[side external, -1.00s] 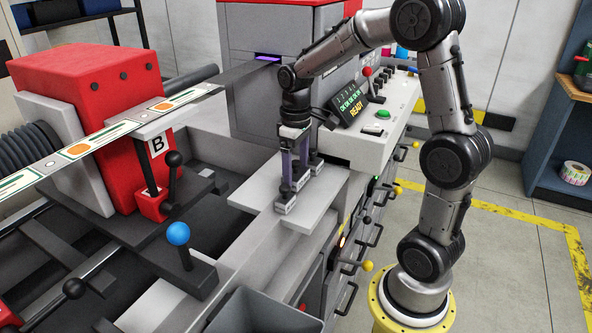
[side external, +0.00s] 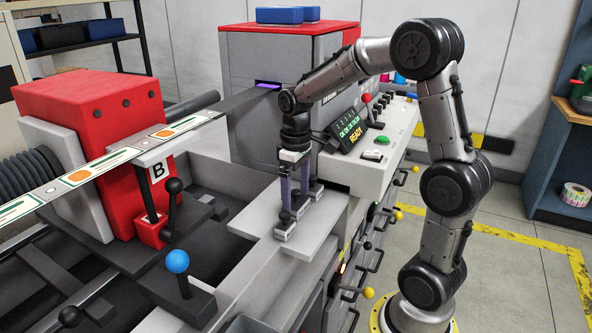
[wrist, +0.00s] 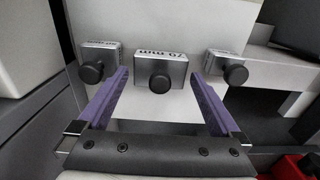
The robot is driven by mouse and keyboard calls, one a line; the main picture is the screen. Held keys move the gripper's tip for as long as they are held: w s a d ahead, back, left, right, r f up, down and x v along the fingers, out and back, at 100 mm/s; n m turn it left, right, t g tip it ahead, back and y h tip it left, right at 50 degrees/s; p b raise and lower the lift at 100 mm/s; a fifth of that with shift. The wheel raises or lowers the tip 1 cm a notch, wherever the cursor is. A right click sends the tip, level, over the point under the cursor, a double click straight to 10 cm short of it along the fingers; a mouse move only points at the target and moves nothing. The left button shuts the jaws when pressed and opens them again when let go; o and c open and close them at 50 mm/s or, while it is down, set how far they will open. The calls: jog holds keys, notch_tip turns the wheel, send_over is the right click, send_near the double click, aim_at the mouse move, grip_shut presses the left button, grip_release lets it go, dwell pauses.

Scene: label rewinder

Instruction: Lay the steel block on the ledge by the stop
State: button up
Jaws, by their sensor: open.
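Three small steel blocks with black knobs stand in a row on a pale grey ledge (side external: 250,196). In the wrist view, the middle block (wrist: 172,64) has a printed label ending in "mm", which I cannot read surely. The left block (wrist: 100,52) and right block (wrist: 218,58) flank it. My gripper (wrist: 160,76) is open, its two purple fingers on either side of the middle block with gaps, not closed on it. In the side view my gripper (side external: 294,203) points down over the row. I cannot make out which part is the stop.
A grey machine cabinet with a red top (side external: 290,27) and a console with a "READY" display (side external: 350,130) stand behind. A red block marked B (side external: 100,105) and a blue-knobbed lever (side external: 177,262) are to the left. Black handles (side external: 350,290) line the front below the ledge.

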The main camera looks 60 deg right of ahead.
aim_at(296, 192)
notch_tip(296, 192, up, 10)
jog(key=shift+r, duration=0.1)
jog(key=s+a+f+t, duration=0.2)
jog(key=s+a+t, duration=0.3)
jog(key=s+a, duration=0.7)
jog(key=s, duration=0.3)
jog(key=shift+s+a+f, duration=0.15)
jog(key=shift+s+f, duration=0.05)
jog(key=shift+s, duration=0.1)
jog(key=shift+s+a+f+t, duration=0.1)
jog(key=shift+s+f+t, duration=0.15)
jog(key=shift+t, duration=0.05)
jog(key=shift+c, duration=0.7)
